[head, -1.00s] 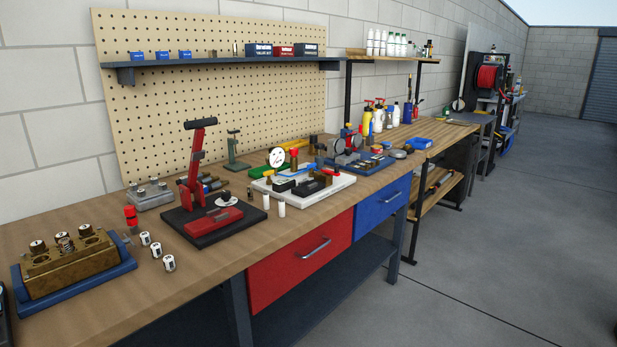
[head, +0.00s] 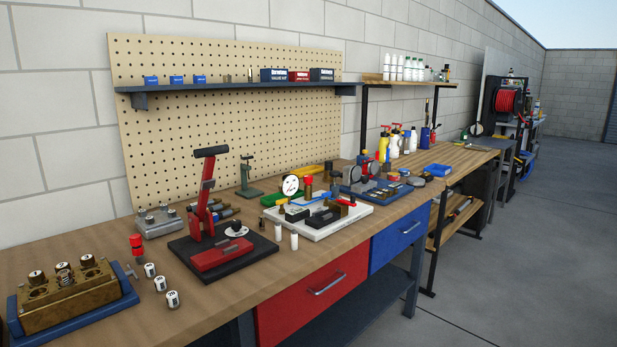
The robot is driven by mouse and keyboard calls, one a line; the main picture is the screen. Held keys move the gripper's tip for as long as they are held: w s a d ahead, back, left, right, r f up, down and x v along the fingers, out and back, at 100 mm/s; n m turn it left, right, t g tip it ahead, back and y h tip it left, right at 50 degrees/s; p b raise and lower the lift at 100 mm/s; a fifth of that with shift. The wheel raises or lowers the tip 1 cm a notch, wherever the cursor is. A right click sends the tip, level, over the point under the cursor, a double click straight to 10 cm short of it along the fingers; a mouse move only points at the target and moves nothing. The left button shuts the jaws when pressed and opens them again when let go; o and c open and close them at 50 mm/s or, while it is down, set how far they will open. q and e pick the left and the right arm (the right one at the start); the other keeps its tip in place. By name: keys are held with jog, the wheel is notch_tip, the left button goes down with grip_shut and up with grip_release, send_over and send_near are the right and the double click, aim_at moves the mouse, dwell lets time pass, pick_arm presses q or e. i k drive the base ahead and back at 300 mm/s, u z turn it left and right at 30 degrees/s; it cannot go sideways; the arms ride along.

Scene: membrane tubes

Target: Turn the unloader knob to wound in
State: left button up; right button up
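Neither of my grippers is in view. I cannot tell for sure which part is the unloader knob. A red knob (head: 308,182) stands upright on the white board (head: 345,219) at mid-bench, beside a round white gauge (head: 290,184). Another red-capped part (head: 136,244) stands on the bench near the brass block (head: 72,294) at the left. The knobs are too small to read any wound-in or wound-out position.
A black base with a red lever press (head: 206,200) stands between the brass block and the white board. Small white cylinders (head: 172,299) lie near the front edge. A blue tray (head: 376,192) with parts sits behind the white board. Open floor (head: 500,270) lies at right.

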aim_at(307, 179)
jog(key=z, duration=1.35)
jog(key=i, duration=2.7)
jog(key=u, duration=2.35)
